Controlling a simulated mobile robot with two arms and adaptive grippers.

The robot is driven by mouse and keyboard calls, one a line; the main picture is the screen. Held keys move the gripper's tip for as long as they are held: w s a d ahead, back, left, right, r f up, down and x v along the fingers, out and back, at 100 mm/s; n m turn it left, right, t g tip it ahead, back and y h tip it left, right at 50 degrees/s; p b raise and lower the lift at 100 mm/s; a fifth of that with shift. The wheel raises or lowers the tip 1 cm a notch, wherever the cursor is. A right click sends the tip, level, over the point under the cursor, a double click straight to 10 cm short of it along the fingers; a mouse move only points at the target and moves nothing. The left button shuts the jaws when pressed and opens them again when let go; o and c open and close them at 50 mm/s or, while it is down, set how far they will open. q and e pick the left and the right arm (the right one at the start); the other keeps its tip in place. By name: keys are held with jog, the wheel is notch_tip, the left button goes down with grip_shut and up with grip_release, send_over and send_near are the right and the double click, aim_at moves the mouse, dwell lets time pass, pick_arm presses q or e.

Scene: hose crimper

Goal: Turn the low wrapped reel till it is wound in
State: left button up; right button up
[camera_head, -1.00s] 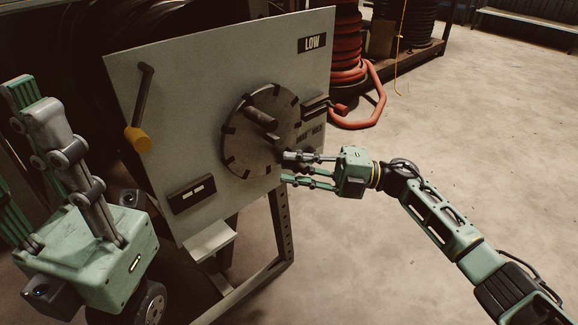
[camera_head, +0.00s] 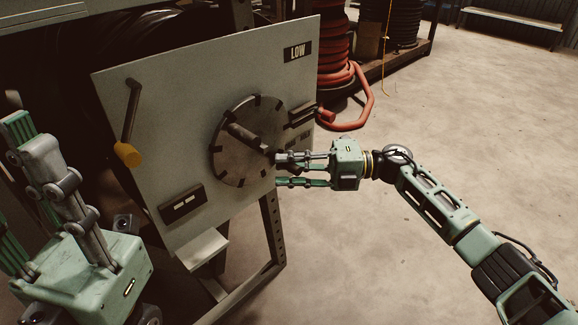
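The reel's pale front panel (camera_head: 217,60) carries a LOW label (camera_head: 298,51) at its upper right. A round grey notched disc (camera_head: 230,167) sits on it, with a dark bar (camera_head: 245,137) across its face. My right gripper (camera_head: 278,169) is at the disc's lower right edge, with its upper fingers close to the bar's lower right end. Its fingers are spread and nothing shows between them; I cannot tell whether they touch the bar. My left gripper (camera_head: 22,172) is open and empty at the left edge, fingers pointing up, apart from the panel.
A dark crank with a yellow knob (camera_head: 127,155) sticks out at the panel's left. A dark plate (camera_head: 182,204) and a small ledge (camera_head: 202,249) are below. A red hose coil (camera_head: 337,60) stands behind right. The floor (camera_head: 470,140) at right is clear.

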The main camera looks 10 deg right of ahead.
jog(key=shift+o, duration=1.4)
jog(key=shift+a+r, duration=0.15)
jog(key=shift+r, duration=0.3)
jog(key=shift+f, duration=0.1)
jog(key=shift+f, duration=0.1)
jog(key=shift+d, duration=0.2)
jog(key=s+d, duration=0.2)
jog(key=d, duration=0.9)
jog(key=shift+d, duration=0.3)
